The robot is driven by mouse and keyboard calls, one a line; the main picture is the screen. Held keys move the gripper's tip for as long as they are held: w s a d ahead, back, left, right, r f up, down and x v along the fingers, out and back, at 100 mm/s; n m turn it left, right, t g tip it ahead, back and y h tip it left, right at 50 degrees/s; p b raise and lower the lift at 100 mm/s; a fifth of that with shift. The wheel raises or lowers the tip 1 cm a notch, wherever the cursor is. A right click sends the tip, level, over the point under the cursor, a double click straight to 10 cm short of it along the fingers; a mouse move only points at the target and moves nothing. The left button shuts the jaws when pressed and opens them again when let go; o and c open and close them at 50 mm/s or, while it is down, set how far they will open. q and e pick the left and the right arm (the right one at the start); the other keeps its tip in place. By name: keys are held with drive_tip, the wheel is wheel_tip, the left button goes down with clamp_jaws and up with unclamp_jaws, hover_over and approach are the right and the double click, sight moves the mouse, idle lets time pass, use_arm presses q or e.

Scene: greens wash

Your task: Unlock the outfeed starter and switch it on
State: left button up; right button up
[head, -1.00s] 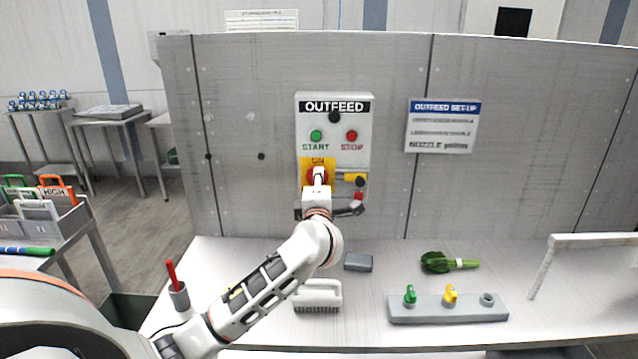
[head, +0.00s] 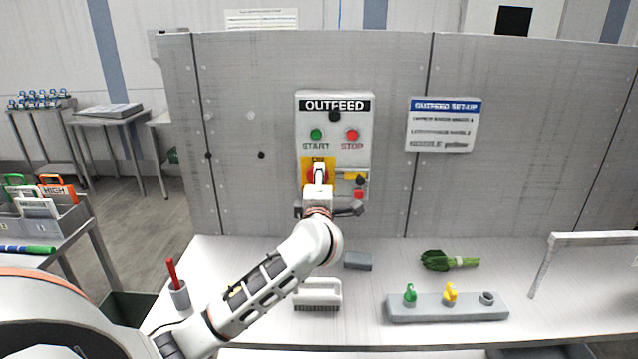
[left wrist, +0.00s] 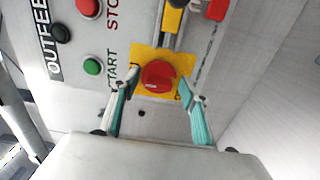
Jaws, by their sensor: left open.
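The outfeed starter (head: 334,105) is a grey box on the upright panel, with a green START button (head: 316,134) and a red STOP button (head: 352,135). Below them a red rotary switch (left wrist: 158,76) sits on a yellow plate (left wrist: 146,58). My left gripper (left wrist: 158,88) is open, one teal finger on each side of the red switch; contact cannot be told. It covers much of the switch in the head view (head: 319,175). Right of the switch are a yellow piece (head: 352,175) with a black part and a red piece (head: 358,195); whether they are locked is unclear. My right gripper is out of view.
A set-up sign (head: 442,125) hangs right of the starter. On the bench are a brush (head: 317,294), a grey block (head: 358,261), greens (head: 445,261) and a grey holder (head: 415,314) with green and yellow nozzles. A white frame (head: 590,239) stands at right.

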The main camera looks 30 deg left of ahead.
use_arm(q)
drive_tip(key=v, duration=1.2)
drive_tip(key=shift+s, duration=0.1)
drive_tip(key=shift+r, duration=0.1)
